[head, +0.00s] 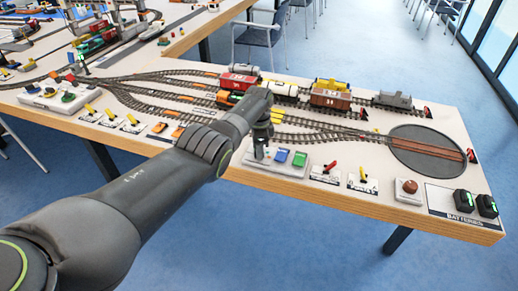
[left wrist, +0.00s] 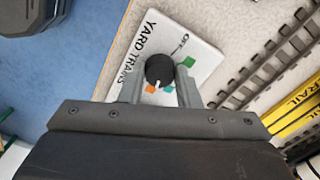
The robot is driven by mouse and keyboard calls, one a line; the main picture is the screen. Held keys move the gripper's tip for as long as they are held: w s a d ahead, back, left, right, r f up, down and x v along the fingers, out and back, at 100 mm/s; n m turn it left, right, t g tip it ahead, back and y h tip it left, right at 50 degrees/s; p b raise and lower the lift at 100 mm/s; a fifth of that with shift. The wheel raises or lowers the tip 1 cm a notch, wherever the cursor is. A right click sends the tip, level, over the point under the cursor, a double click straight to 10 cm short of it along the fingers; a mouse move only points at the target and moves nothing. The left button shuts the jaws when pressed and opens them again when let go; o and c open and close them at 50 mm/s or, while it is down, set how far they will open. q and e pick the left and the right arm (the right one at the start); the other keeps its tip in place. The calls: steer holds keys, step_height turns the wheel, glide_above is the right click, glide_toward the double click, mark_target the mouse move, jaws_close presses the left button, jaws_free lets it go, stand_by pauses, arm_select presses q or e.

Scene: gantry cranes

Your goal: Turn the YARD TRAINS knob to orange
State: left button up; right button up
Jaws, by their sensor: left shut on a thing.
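The YARD TRAINS knob (left wrist: 160,70) is a round black knob with a white pointer line, on a white plate (left wrist: 206,56) in the left wrist view. Its pointer faces the bottom of that view, between an orange mark (left wrist: 150,89) and a teal mark (left wrist: 169,88). A green mark (left wrist: 188,62) and an OFF label are to its upper right. My left gripper (left wrist: 160,80) is shut on the knob, one finger on each side. In the head view my left gripper (head: 262,140) comes down at the table's front edge and hides the knob. My right gripper is not in view.
Small levers (head: 326,173), a red-brown button (head: 409,187) and a turntable (head: 428,150) are farther right.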

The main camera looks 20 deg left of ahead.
arm_select(q)
steer(key=shift+w+r+m, duration=0.1)
steer(key=shift+m, duration=0.4)
steer(key=o, duration=1)
steer(key=shift+c, duration=0.2)
steer(key=shift+r, duration=0.4)
step_height(320, 180, up, 6)
steer(key=shift+f+p, duration=0.1)
steer(key=shift+p, duration=1.15)
step_height(320, 180, up, 11)
steer(key=shift+f, duration=0.15)
steer(key=shift+f, duration=0.1)
